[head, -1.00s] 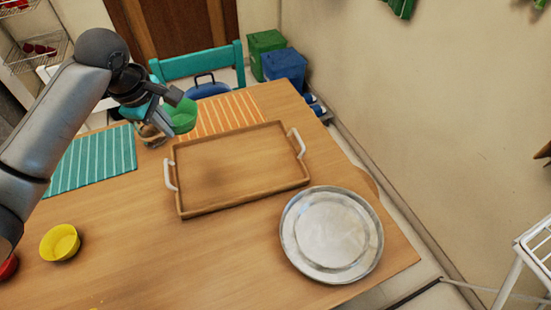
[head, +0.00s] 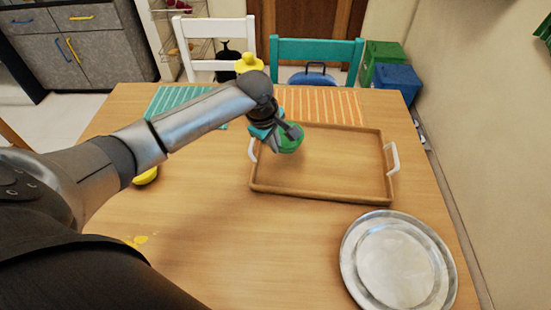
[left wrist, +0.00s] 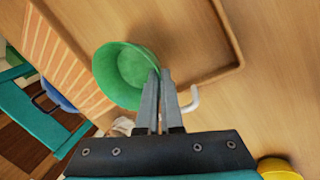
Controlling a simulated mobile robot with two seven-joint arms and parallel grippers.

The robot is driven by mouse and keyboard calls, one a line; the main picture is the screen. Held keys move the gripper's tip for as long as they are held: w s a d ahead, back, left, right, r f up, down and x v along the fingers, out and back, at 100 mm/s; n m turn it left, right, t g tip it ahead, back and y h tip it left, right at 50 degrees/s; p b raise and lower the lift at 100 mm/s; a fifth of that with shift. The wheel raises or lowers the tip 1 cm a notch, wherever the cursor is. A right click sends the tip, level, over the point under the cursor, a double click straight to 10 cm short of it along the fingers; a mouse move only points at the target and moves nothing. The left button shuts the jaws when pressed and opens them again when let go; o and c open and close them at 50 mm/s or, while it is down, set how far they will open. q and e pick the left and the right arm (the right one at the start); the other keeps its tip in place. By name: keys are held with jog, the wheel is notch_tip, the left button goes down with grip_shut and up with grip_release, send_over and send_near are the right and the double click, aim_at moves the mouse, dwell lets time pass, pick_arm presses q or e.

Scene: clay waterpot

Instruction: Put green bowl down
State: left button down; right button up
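The green bowl (head: 291,140) is in my left gripper (head: 284,136), above the left side of the wooden tray (head: 330,193). In the left wrist view the fingers (left wrist: 160,78) are close together at the rim of the green bowl (left wrist: 125,68), pinching its wall. The bowl is tilted, with its inside toward that camera. It appears to be off the table; the exact gap to the tray cannot be told. My right gripper is in neither view.
A round metal plate (head: 398,268) lies at the front right. Orange (head: 335,105) and teal (head: 175,98) striped mats lie at the back. A yellow bowl (head: 146,177) is partly behind my left arm. The tray's middle is empty.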

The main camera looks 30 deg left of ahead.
pick_arm(q)
notch_tip(320, 180, down, 4)
jog(key=shift+f+b, duration=0.1)
jog(key=shift+b, duration=0.65)
jog(key=shift+f, duration=0.25)
jog(key=shift+r, duration=0.1)
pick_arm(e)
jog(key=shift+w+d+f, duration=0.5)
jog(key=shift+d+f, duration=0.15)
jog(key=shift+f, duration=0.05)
pick_arm(q)
jog(key=c, duration=1.1)
grip_release()
jog(key=p+v, duration=0.4)
jog(key=v, duration=0.8)
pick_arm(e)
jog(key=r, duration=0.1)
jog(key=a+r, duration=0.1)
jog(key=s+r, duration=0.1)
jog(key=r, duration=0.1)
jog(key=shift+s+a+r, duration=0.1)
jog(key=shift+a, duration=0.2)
